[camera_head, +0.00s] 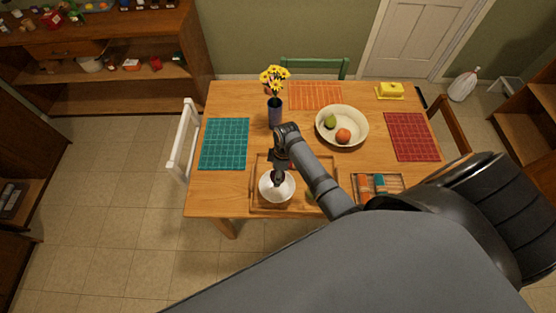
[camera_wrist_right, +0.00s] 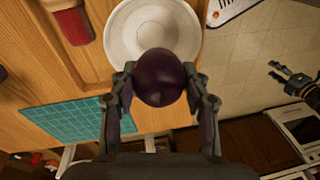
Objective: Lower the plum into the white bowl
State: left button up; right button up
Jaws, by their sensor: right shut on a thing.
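The dark purple plum (camera_wrist_right: 160,77) is held between the two fingers of my right gripper (camera_wrist_right: 160,88) in the right wrist view. The white bowl (camera_wrist_right: 120,35) lies beyond the plum there, and the plum covers part of its near rim. In the head view the white bowl (camera_head: 277,196) stands in a wooden tray (camera_head: 253,178). My right gripper (camera_head: 279,177) is over its far side; the plum cannot be made out clearly there. My left gripper (camera_wrist_right: 277,71) shows at the right of the wrist view, fingers apart and empty, away from the bowl.
A cream fruit bowl (camera_head: 326,138) with a green pear (camera_head: 330,121) and an orange-red fruit (camera_head: 343,136) stands farther back. A vase (camera_head: 275,112) of yellow flowers is behind my gripper. A teal placemat (camera_head: 224,143) lies flat left. A divided tray (camera_head: 396,183) sits right.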

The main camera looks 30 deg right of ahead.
jog(key=shift+a, duration=0.1)
jog(key=shift+f, duration=0.15)
jog(key=b, duration=0.3)
send_over(277, 190)
jog(key=shift+w+d+f, duration=0.1)
jog(key=shift+d+f, duration=0.1)
jog(key=shift+f, duration=0.85)
jog(key=shift+w+d+f, duration=0.1)
jog(key=shift+d+f, duration=0.05)
jog(key=shift+f, duration=0.85)
jog(key=shift+f+b, duration=1.35)
jog(key=shift+f, duration=1.05)
jog(key=o, duration=1.2)
jog(key=shift+o, duration=0.2)
